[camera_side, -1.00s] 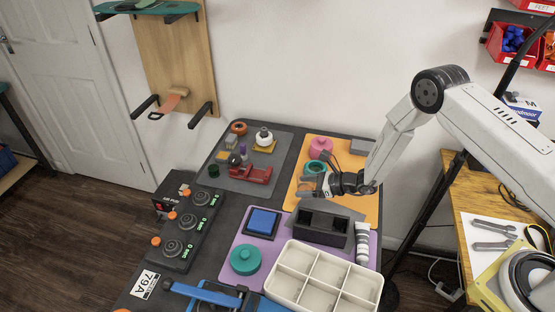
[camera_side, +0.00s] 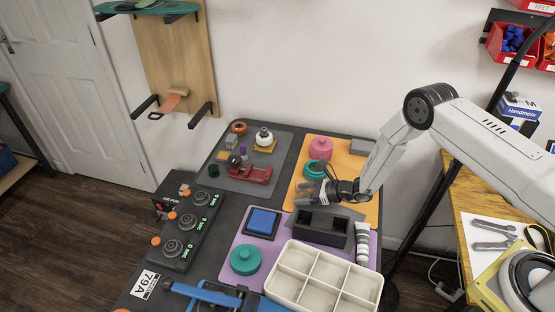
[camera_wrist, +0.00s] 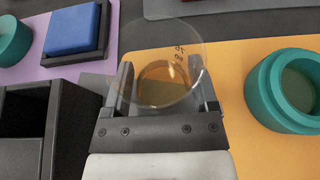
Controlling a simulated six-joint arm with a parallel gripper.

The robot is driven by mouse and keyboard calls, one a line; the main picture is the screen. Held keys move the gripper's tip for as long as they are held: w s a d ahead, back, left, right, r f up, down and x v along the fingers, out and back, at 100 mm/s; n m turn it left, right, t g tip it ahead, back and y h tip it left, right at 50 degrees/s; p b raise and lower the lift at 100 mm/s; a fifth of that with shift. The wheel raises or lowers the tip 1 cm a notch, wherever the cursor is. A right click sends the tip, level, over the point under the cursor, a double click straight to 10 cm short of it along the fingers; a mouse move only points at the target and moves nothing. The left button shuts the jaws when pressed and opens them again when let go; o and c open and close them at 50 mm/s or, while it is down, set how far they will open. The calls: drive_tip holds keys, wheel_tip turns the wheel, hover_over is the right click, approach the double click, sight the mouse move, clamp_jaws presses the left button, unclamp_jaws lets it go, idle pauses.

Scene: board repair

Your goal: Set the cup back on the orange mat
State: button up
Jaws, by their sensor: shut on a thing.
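A clear see-through cup (camera_wrist: 160,42) with small dark lettering sits between the two fingers of my gripper (camera_wrist: 166,88) in the wrist view. My gripper is shut on it. Through the cup I see part of the orange mat (camera_wrist: 238,112) and grey table. In the side view my gripper (camera_side: 308,190) is over the left part of the orange mat (camera_side: 361,164), in front of the teal ring. The cup is hard to make out there. The cup's height above the mat and whether it touches cannot be told.
A teal ring (camera_wrist: 290,90) stands on the mat right of my gripper in the wrist view. A pink pot (camera_side: 320,149) and a grey block (camera_side: 360,147) are at the mat's back. A dark two-bay holder (camera_side: 323,226) and purple mat (camera_side: 239,242) lie in front.

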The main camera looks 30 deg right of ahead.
drive_tip(key=shift+f, duration=0.15)
drive_tip(key=o, duration=1.2)
drive_tip(key=shift+r, duration=0.2)
drive_tip(key=v, duration=1.2)
drive_tip(key=shift+s, duration=0.1)
